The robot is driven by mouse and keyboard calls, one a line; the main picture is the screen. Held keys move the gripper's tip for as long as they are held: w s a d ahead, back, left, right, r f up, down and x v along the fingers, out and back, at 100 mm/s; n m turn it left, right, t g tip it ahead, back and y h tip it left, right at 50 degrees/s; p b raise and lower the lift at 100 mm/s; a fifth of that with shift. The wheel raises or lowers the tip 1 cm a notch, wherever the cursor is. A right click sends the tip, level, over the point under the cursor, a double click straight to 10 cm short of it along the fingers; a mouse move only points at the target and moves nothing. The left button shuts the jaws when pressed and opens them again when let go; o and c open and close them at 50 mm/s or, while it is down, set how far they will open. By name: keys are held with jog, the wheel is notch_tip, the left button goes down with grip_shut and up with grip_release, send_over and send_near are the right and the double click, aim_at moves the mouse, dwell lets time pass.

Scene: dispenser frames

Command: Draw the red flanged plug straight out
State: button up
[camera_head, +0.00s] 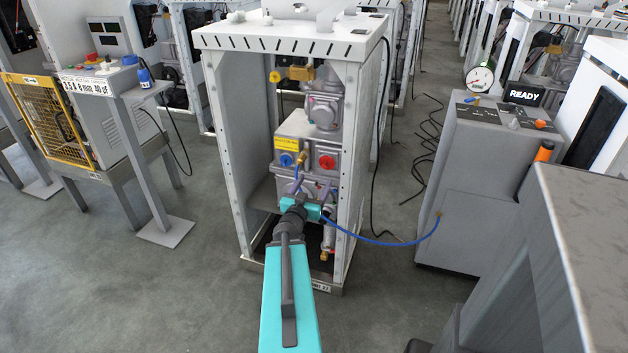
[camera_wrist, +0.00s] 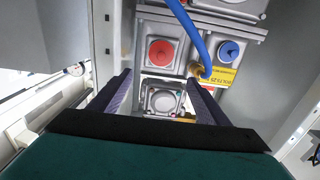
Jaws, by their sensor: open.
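The red flanged plug (camera_head: 327,162) sits in a square grey port on the front of the grey machine block inside the white cabinet frame. In the wrist view the red plug (camera_wrist: 160,52) shows as a round red face just beyond the finger ends. My gripper (camera_head: 311,186) is below and in front of it in the head view. In the wrist view my gripper (camera_wrist: 158,80) has its two purple fingers spread, with nothing held between them. No contact with the plug shows.
A blue plug (camera_head: 286,160) sits left of the red one, below a yellow label (camera_head: 287,143). A blue hose (camera_wrist: 186,28) runs close by to a brass fitting (camera_wrist: 196,70). Cabinet posts (camera_head: 353,180) stand on both sides. A grey console (camera_head: 470,190) stands at right.

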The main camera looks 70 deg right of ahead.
jog(key=shift+a+p, duration=0.45)
jog(key=shift+p, duration=0.15)
jog(key=shift+w, duration=0.1)
